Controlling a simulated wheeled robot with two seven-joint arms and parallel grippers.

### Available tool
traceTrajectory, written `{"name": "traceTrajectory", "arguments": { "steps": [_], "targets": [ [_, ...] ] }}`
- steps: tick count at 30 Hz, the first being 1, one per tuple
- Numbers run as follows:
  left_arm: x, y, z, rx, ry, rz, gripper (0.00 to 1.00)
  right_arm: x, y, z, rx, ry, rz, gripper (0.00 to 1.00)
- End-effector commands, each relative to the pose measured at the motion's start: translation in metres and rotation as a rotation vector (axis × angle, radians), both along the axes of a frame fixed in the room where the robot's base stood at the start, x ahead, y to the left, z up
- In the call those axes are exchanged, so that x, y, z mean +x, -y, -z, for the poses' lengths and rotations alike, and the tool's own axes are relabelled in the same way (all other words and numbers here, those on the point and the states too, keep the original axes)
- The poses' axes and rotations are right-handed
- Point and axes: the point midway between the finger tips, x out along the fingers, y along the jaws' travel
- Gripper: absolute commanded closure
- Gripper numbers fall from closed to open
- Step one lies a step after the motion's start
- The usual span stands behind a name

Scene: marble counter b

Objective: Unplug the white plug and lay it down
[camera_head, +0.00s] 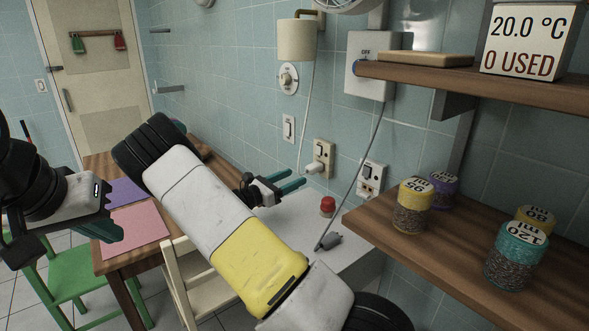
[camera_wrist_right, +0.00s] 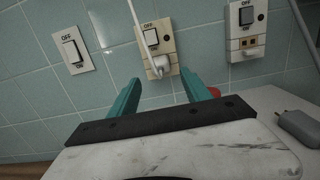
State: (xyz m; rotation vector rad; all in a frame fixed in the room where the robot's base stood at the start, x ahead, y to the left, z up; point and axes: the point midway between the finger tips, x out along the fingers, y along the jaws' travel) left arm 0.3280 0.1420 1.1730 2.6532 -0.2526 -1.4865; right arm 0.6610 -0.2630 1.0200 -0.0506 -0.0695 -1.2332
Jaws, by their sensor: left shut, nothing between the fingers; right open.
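The white plug (camera_head: 314,168) sits in the left wall socket (camera_head: 323,150), with its cord running up to the cream wall lamp. In the right wrist view the plug (camera_wrist_right: 158,70) is in the socket's lower part, seen between my finger tips and beyond them. My right gripper (camera_head: 296,180) is open and empty, its teal fingers pointing at the plug from a short distance. In its own wrist view the right gripper (camera_wrist_right: 161,86) has a finger on each side of the plug, apart from it. My left gripper (camera_head: 112,235) is shut and empty at the far left, away from the socket.
A grey plug (camera_head: 328,241) with a cord lies on the marble counter (camera_head: 290,222). A red-topped object (camera_head: 327,206) stands near the wall. A second socket (camera_head: 371,178) is to the right. A wooden shelf (camera_head: 440,250) with several jars juts out at right.

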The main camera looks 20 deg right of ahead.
Motion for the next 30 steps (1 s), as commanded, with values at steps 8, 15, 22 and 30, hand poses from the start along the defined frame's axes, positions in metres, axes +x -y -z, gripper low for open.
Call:
{"name": "traceTrajectory", "arguments": {
  "steps": [8, 15, 22, 30],
  "targets": [
    [0.0, 0.0, 0.0, 0.0, 0.0, 0.0, 1.0, 0.003, 0.012, -0.001, 0.0, 0.001, 0.003, 0.44],
    [0.0, 0.0, 0.0, 0.0, 0.0, 0.0, 1.0, 0.014, 0.043, -0.004, 0.001, 0.001, 0.003, 0.44],
    [0.0, 0.0, 0.0, 0.0, 0.0, 0.0, 1.0, 0.023, 0.071, -0.005, 0.002, 0.001, 0.004, 0.44],
    [0.0, 0.0, 0.0, 0.0, 0.0, 0.0, 1.0, 0.029, 0.085, -0.007, 0.002, 0.0, 0.002, 0.44]
  ]
}}
